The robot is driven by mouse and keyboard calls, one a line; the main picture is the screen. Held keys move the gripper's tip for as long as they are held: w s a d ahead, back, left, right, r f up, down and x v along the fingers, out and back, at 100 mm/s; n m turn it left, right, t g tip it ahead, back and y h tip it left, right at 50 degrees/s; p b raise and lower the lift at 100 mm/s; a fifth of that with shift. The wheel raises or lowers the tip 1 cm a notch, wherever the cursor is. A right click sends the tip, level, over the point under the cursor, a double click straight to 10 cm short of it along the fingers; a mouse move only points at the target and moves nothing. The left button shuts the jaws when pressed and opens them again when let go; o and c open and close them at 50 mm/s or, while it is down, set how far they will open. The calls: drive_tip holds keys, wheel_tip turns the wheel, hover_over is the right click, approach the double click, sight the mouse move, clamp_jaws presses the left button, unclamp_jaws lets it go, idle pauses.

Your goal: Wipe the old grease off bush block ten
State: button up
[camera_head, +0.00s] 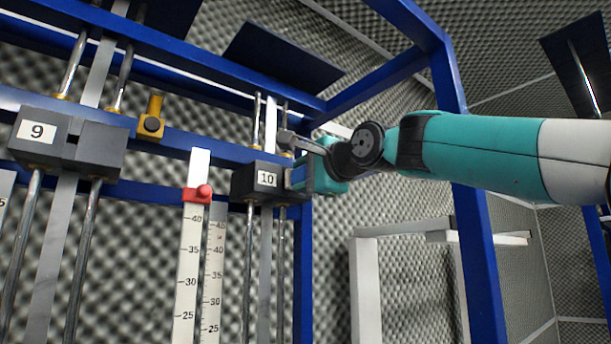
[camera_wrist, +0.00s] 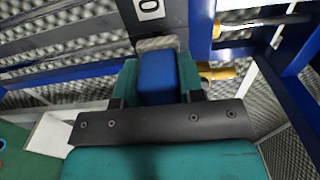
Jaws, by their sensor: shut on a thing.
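Bush block ten (camera_head: 268,181) is a dark grey block labelled 10, on two upright rods in the head view. In the wrist view its dark body and part of its label (camera_wrist: 149,6) show at the top edge. My gripper (camera_head: 318,174) is at the right side of the block; in the wrist view its teal fingers (camera_wrist: 160,82) are shut on a blue wiper (camera_wrist: 157,77) with a grey, rough-looking end. That end is right at the block's edge; I cannot tell whether it touches. No grease can be made out.
Block nine (camera_head: 75,143) sits on its own rods at the left. A ruler with a red slider (camera_head: 197,194) stands left of block ten. Blue frame beams (camera_head: 468,200) surround the area. A yellow fitting (camera_head: 152,120) is on the crossbeam. A white frame (camera_head: 364,290) stands behind, lower right.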

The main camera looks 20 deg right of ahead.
drive_tip(key=shift+w+a, duration=0.25)
drive_tip(key=shift+w, duration=0.35)
drive_tip(key=w+d+p, duration=0.2)
drive_tip(key=d, duration=0.4)
idle(0.5)
drive_tip(key=shift+s+a+b, duration=0.2)
drive_tip(key=shift+s+a, duration=0.15)
drive_tip(key=shift+a, duration=0.65)
drive_tip(key=shift+s+a+b, duration=0.15)
drive_tip(key=shift+s+a, duration=0.2)
drive_tip(key=shift+a, duration=0.65)
drive_tip(key=shift+s+a+b, duration=0.2)
drive_tip(key=shift+s+a, duration=0.15)
drive_tip(key=shift+a, duration=0.65)
